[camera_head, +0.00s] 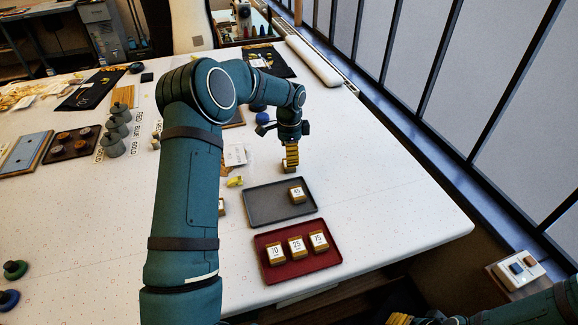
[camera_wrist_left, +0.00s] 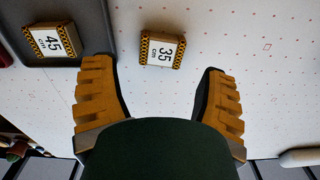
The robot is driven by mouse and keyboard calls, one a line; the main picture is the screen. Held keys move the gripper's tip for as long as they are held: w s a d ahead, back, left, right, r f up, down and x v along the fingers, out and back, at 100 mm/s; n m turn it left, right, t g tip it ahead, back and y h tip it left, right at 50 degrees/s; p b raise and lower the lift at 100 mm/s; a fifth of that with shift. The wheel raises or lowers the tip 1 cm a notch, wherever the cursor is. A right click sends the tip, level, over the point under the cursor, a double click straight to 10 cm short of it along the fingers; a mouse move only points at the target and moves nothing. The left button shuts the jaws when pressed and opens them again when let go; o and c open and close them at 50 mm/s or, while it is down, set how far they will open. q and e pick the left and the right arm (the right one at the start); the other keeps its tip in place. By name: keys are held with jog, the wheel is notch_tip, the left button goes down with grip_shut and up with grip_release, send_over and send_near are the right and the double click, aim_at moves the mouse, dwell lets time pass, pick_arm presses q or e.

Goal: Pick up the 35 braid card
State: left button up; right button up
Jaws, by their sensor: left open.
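The 35 braid card (camera_wrist_left: 162,50), a small block with a white label and a yellow-black patterned edge, lies on the white table in the left wrist view. My left gripper (camera_wrist_left: 160,72) is open and empty, with its two yellow fingers spread to either side of the card's line and the card just past the fingertips. In the head view my left gripper (camera_head: 291,158) points down just behind the grey tray; the card there is mostly hidden. Part of my right gripper (camera_head: 400,318) shows at the bottom edge; its jaws are unclear.
The grey tray (camera_head: 262,211) holds the 45 card (camera_head: 296,194), close beside the 35 card. Another block (camera_head: 221,207) is partly hidden by my left arm. The table's right side is clear.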

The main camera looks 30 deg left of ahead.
pick_arm(q)
notch_tip(320, 180, down, 5)
jog(key=shift+a+f, duration=0.1)
jog(key=c, duration=0.8)
jog(key=shift+o, duration=0.2)
